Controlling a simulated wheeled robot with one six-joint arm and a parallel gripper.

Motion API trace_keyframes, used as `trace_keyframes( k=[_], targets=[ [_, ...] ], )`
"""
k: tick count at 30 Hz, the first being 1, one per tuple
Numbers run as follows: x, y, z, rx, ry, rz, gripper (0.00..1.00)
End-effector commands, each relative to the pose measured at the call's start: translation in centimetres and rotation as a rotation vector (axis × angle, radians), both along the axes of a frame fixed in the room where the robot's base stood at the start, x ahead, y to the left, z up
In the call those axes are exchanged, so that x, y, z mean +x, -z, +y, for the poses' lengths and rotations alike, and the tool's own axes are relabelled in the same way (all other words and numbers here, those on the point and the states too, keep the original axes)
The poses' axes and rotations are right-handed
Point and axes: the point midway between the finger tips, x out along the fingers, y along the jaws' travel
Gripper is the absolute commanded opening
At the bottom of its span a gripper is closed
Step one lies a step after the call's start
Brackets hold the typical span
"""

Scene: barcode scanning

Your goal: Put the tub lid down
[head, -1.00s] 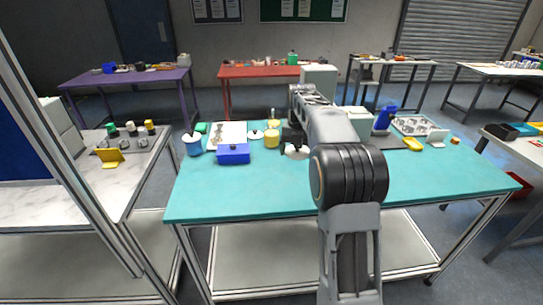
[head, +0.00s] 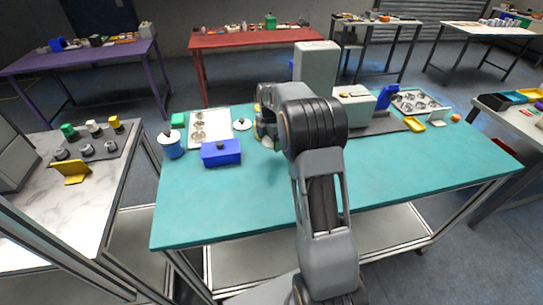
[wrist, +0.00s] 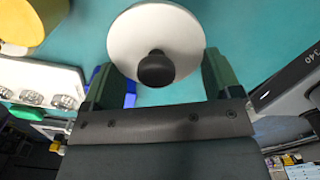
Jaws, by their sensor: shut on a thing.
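The tub lid (wrist: 130,38), a round white disc with a black knob (wrist: 156,68), is between the fingers of my gripper (wrist: 157,80) in the wrist view. The gripper is shut on it, with the fingers at either side of its rim. In the head view my gripper (head: 266,138) is above the teal table (head: 215,205), largely hiding the lid. A yellow tub (wrist: 24,18) shows at the wrist view's upper left, beside the lid. The gap between lid and table cannot be judged.
A white machine (head: 355,105) is to the right. The table's front is clear.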

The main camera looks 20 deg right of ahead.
Motion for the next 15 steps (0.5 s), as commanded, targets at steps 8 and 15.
trace_keyframes(
  k=[8,15],
  targets=[
    [-0.1,3.9,-0.1,0.0,0.011,0.002,0.61],
    [-0.1,5.2,-0.1,0.0,0.01,0.002,0.61]
  ],
)
